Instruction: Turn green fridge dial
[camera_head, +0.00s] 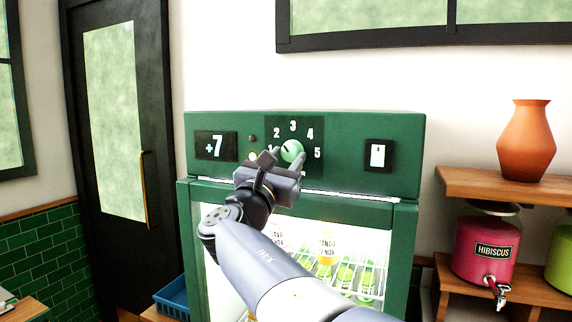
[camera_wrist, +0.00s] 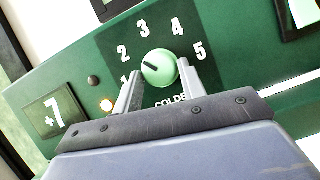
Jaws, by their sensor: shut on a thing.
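The round green dial (camera_head: 292,150) sits on a dark panel on the fridge's green top front, ringed by the numbers 1 to 5. In the wrist view, the dial (camera_wrist: 160,67) has a dark pointer mark aimed up and left, roughly at the 2. My gripper (camera_head: 285,160) reaches up from below. Its two fingers close on opposite sides of the dial in the wrist view (camera_wrist: 161,74). The gripper partly hides the dial's lower edge and lettering below it.
The fridge front has a +7 display (camera_head: 215,145), a small lit lamp beside the dial and a white switch (camera_head: 378,155). Bottles stand behind the glass door below. A wooden shelf (camera_head: 510,186) with an orange vase (camera_head: 525,142) is at the right.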

